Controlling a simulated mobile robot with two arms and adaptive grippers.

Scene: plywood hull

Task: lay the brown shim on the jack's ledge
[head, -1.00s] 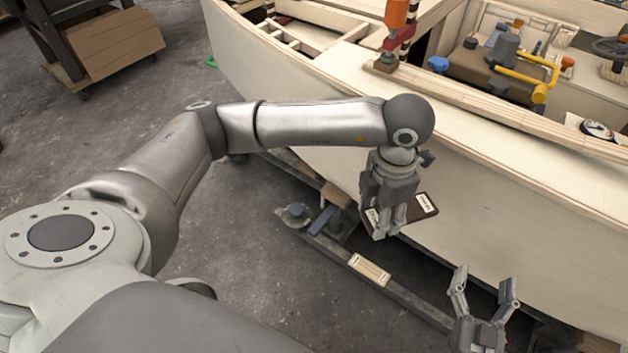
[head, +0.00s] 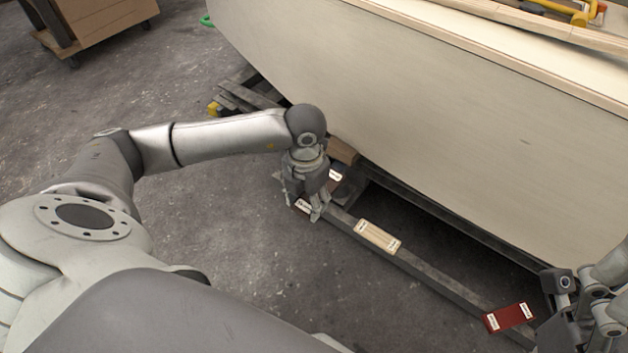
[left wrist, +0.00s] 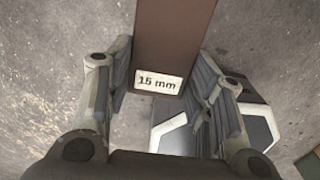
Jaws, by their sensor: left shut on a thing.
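The brown shim (left wrist: 172,40) is a long flat piece with a white "15 mm" label in the left wrist view. My left gripper (head: 317,212) is shut on it, with a finger along each side. A grey and white shape (left wrist: 180,132) under the gripper in the left wrist view cannot be identified. My right gripper (head: 568,300) is at the right edge, its fingers unclear.
A pale wooden shim (head: 377,235) and a red shim (head: 508,318) lie along the dark beam (head: 430,272). The plywood hull (head: 470,110) rises close behind. Bare concrete floor (head: 250,230) is open to the left. A wheeled cart (head: 100,22) stands far left.

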